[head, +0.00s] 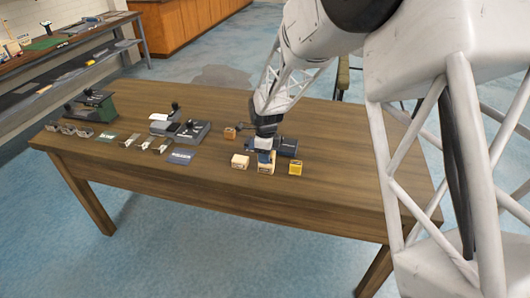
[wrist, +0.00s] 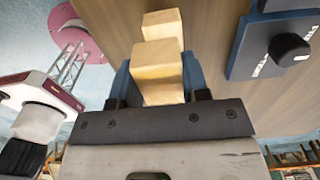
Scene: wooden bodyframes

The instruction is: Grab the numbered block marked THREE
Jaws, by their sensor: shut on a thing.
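My gripper (head: 265,154) is over the front right part of the wooden table, its blue fingers pointing down. In the wrist view my gripper (wrist: 157,70) is shut on a pale wooden block (wrist: 160,78), with a finger on each side. In the head view this held block (head: 266,169) shows just below the fingers. No number is readable on it, and I cannot tell whether it touches the table. A pale block (head: 240,162) stands to its left and a yellow block (head: 295,168) to its right. A brown block (head: 230,133) sits farther back. Another pale block (wrist: 162,25) shows beyond the held one.
A dark blue device (head: 286,147) stands right behind my gripper; it shows at upper right in the wrist view (wrist: 275,45). The table's front edge (head: 200,194) is clear.

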